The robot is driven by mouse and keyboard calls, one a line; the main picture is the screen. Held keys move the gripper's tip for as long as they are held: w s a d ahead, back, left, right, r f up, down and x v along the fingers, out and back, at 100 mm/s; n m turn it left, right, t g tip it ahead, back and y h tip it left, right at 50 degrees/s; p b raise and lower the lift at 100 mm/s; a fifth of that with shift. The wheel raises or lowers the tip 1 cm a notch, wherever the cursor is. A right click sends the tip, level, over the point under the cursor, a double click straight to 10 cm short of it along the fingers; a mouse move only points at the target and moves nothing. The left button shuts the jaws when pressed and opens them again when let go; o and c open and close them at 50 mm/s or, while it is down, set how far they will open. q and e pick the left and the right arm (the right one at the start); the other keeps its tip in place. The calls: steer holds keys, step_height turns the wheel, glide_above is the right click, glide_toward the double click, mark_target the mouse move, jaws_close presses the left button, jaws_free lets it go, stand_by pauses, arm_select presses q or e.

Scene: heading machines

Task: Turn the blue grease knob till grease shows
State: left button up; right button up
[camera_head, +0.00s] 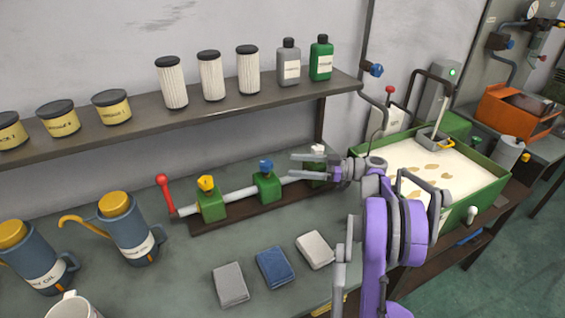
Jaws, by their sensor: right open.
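The blue knob (265,165) sits on top of the middle green block (267,187) of a row on the bench. A yellow knob (206,183) tops the block to its left, and a white knob (318,151) tops the partly hidden block to its right. A pale pipe (240,194) joins the blocks, with a red lever (164,190) at its left end. My right gripper (297,166) is open and empty, its fingers pointing left toward the blue knob, apart from it. I see no grease at the blocks. My left gripper is not in view.
A shelf (200,112) with filters, tins and bottles runs above the bench. Three folded cloths (275,267) lie in front of the blocks. Blue jugs (127,230) stand at left. A green-edged tray (486,196) of pale liquid stands at right behind my right arm.

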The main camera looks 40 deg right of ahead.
mark_target(272, 164)
steer(key=a+m+t+h, duration=0.2)
steer(key=a+h, duration=0.1)
steer(key=a+m+t+h, duration=0.1)
steer(key=h, duration=0.1)
steer(key=shift+w+a+r+m, duration=0.3)
steer(key=shift+a+r+m, duration=0.05)
steer(key=shift+r+m, duration=0.05)
steer(key=shift+s+a+m+t+h+p, duration=0.35)
steer(key=shift+m+h, duration=0.25)
steer(key=shift+h, duration=0.2)
steer(key=p+x, duration=0.1)
steer(key=x, duration=1)
steer(key=shift+d+f, duration=0.1)
steer(key=shift+f, duration=0.1)
jaws_close()
